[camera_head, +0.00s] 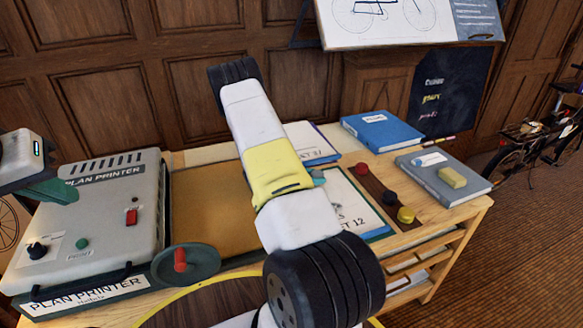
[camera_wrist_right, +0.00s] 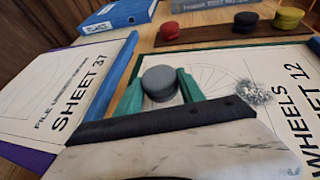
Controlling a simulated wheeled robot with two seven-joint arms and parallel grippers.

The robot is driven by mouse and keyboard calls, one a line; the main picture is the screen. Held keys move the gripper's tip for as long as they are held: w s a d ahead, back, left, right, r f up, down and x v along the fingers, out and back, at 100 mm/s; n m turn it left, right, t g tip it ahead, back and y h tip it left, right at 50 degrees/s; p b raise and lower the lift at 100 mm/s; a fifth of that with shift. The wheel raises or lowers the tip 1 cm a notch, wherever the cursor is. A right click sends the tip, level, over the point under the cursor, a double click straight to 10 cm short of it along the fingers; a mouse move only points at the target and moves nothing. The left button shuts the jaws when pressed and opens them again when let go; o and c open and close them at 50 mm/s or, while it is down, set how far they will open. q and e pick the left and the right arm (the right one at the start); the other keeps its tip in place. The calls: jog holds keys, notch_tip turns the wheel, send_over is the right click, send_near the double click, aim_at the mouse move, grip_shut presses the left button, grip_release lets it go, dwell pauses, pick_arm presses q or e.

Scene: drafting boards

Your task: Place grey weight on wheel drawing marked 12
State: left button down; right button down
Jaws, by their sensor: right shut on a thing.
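The drawing lettered WHEELS SHEET 12 (camera_wrist_right: 285,120) lies on a board in the right wrist view; a faint wheel outline and a dark scribbled patch show on it. In the head view my right arm partly covers this sheet (camera_head: 352,212). The grey weight (camera_wrist_right: 160,82) is a round, dark grey knob gripped between the green fingers of my right gripper (camera_wrist_right: 162,88), over the left part of sheet 12. I cannot tell its height above the paper. The head view hides the weight. My left gripper (camera_head: 52,190) is at the far left by the plan printer; its jaws are unclear.
A brown strip (camera_head: 378,193) right of sheet 12 carries red, black and yellow weights. Sheet 37 (camera_wrist_right: 68,95) lies to the left in the wrist view. Blue (camera_head: 382,131) and grey (camera_head: 442,180) binders lie beyond. The plan printer (camera_head: 95,220) fills the left side.

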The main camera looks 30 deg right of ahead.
jog(key=shift+f, duration=0.95)
jog(key=shift+f, duration=0.15)
jog(key=c, duration=0.7)
grip_release()
